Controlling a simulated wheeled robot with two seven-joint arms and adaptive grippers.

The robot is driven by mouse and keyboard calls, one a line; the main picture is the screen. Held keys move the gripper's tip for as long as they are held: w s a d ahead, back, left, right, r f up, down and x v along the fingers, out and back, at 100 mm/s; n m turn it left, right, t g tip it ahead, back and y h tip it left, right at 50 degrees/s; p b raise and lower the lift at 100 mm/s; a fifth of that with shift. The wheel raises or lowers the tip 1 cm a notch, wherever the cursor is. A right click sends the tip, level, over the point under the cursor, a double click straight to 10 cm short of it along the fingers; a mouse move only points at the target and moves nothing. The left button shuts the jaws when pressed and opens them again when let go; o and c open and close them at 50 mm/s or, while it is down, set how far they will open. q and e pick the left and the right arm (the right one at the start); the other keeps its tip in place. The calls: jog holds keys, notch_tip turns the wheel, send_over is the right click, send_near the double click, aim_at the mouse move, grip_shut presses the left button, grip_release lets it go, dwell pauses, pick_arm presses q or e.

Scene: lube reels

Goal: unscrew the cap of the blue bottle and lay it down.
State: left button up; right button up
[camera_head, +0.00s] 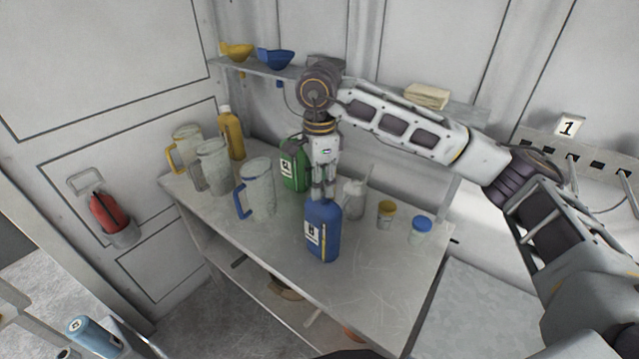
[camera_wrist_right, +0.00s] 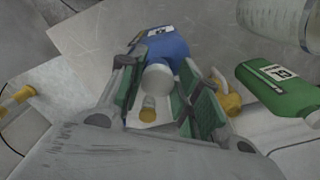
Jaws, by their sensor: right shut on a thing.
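The blue bottle (camera_head: 322,240) stands upright near the front edge of the metal bench, its white label facing left. My right gripper (camera_head: 323,194) points straight down at the bottle's top and is shut on its cap. The fingers hide the cap in the head view. In the right wrist view the pale round cap (camera_wrist_right: 158,78) sits between the green-padded fingers of the gripper (camera_wrist_right: 165,92), with the blue bottle (camera_wrist_right: 160,48) behind it. I cannot tell whether the cap is still on the neck. My left gripper is not in view.
A green bottle (camera_head: 293,165) stands behind the blue one. Clear jugs (camera_head: 261,188) and a yellow bottle (camera_head: 230,133) stand to the left. The bench's front right (camera_head: 385,275) is clear.

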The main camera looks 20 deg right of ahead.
jog(key=shift+r+p, duration=0.3)
jog(key=shift+r, duration=0.5)
jog(key=shift+r+p, duration=1.1)
jog(key=shift+r, duration=1.3)
jog(key=shift+f, duration=0.15)
